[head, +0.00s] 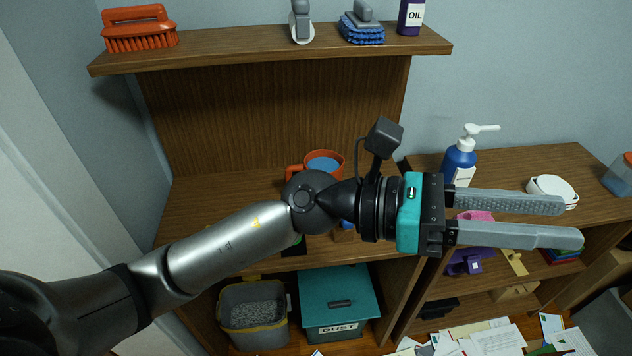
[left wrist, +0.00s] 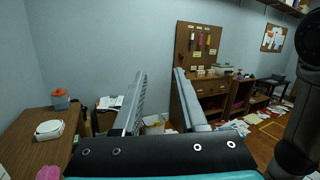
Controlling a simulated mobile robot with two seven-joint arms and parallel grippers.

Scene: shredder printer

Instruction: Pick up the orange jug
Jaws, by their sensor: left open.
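The orange jug (head: 325,154) stands on the wooden counter in the middle of the head view, with blue showing inside and its handle to the left. My left forearm and wrist cross in front of it and hide its lower part. My left gripper (head: 572,222) is open and empty, off to the right of the jug, with its fingers pointing right, away from it. In the left wrist view the gripper (left wrist: 160,75) has nothing between its fingers, and the jug is not seen there. My right gripper is not in view.
A blue pump bottle (head: 459,161) and a white round container (head: 552,190) stand on the right counter near my left gripper. An upper shelf (head: 270,54) overhangs the back, holding an orange brush (head: 140,28). A teal dust bin (head: 338,297) sits below.

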